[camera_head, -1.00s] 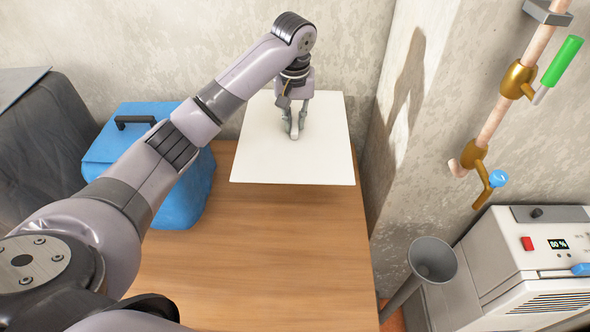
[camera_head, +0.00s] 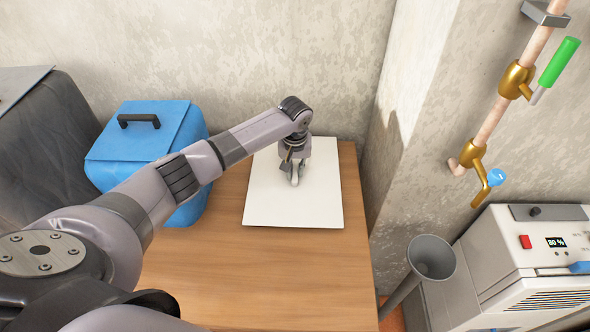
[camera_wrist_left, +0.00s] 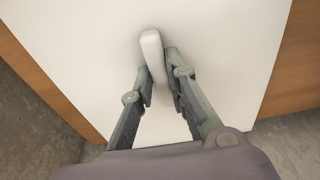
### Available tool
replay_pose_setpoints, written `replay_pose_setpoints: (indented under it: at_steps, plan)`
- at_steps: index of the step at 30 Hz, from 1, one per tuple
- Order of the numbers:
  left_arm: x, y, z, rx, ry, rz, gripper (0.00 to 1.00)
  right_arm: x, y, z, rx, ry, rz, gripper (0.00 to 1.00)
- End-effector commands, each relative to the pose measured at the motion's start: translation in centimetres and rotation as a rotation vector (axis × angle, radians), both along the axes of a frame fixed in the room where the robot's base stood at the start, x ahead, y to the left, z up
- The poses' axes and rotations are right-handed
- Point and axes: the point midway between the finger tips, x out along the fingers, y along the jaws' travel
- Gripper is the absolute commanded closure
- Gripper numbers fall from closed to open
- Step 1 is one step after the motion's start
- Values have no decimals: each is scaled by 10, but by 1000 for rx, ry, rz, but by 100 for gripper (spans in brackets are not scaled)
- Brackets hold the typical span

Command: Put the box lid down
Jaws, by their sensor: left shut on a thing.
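The box lid (camera_head: 270,205) is a flat white panel at the back right of the wooden table, near the wall. My left gripper (camera_head: 294,182) is over the middle of the lid, pointing down, and is shut on the lid's handle. In the left wrist view the pale handle (camera_wrist_left: 151,45) sits between the fingers (camera_wrist_left: 158,80), and the lid (camera_wrist_left: 80,50) spreads out below. The lid looks level and at or very near the table top; I cannot tell if it touches. My right gripper is not in view.
A blue box-shaped container (camera_head: 150,140) with a black handle stands left of the lid. The wooden table (camera_head: 260,275) is clear in front. A grey funnel-topped pipe (camera_head: 432,257) and a white machine (camera_head: 520,265) stand to the right, beyond the table edge.

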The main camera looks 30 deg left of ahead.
Motion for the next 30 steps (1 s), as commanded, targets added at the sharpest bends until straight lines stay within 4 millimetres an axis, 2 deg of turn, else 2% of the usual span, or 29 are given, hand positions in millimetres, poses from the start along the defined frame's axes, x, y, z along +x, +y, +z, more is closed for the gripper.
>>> replay_pose_setpoints:
  at_steps: [12, 13, 21, 30]
  plan:
    - [0, 0, -8, 0, -1, 0, 100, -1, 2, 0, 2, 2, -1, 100]
    - [0, 0, -8, 0, -1, 0, 84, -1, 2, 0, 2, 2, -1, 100]
    - [0, 0, -7, 0, -1, 0, 66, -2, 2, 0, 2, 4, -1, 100]
    - [0, 0, -7, 0, -1, 0, 65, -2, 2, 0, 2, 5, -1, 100]
